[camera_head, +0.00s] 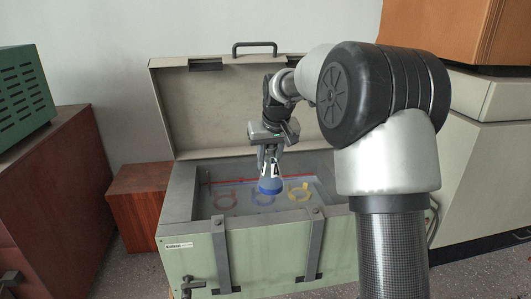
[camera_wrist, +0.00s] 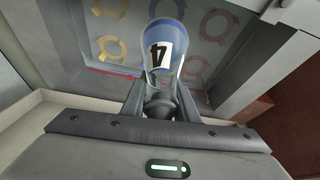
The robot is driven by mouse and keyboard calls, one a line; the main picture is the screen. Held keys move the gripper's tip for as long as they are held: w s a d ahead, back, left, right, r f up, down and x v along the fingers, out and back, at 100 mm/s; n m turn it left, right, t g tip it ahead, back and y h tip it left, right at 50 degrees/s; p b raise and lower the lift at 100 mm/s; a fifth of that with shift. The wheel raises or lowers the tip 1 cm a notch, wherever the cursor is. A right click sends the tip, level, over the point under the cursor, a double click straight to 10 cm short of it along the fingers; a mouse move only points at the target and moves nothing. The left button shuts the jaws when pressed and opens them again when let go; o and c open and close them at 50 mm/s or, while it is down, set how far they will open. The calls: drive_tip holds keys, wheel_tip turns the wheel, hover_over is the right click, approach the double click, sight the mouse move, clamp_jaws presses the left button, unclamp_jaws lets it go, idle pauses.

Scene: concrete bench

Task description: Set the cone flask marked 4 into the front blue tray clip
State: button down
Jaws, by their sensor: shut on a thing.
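The cone flask marked 4 (camera_head: 268,171) hangs in my gripper (camera_head: 272,150), with its blue base down over the inside of the open green case. In the wrist view the flask (camera_wrist: 164,55) shows a white label with a black 4. My gripper (camera_wrist: 160,98) is shut on its neck. Coloured ring clips lie below: a blue clip (camera_head: 263,199) sits between a red clip (camera_head: 227,201) and a yellow clip (camera_head: 299,192). The flask looks clear of the clips.
The green case (camera_head: 270,250) has a raised lid (camera_head: 220,105) behind the flask and walls around the tray. A brown cabinet (camera_head: 55,200) stands at left, a beige unit (camera_head: 490,160) at right. No other flask is visible.

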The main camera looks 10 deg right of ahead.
sight(268, 193)
drive_tip(key=shift+s+f, duration=0.1)
drive_tip(key=shift+f, duration=0.5)
drive_tip(key=shift+f+b, duration=2.7)
drive_tip(key=shift+f, duration=2.4)
drive_tip(key=shift+f, duration=0.3)
drive_tip(key=shift+f+b, duration=0.75)
drive_tip(key=shift+f, duration=0.2)
drive_tip(key=shift+f+b, duration=0.3)
drive_tip(key=shift+b, duration=0.05)
drive_tip(key=c, duration=0.7)
unclamp_jaws()
drive_tip(key=shift+c, duration=0.2)
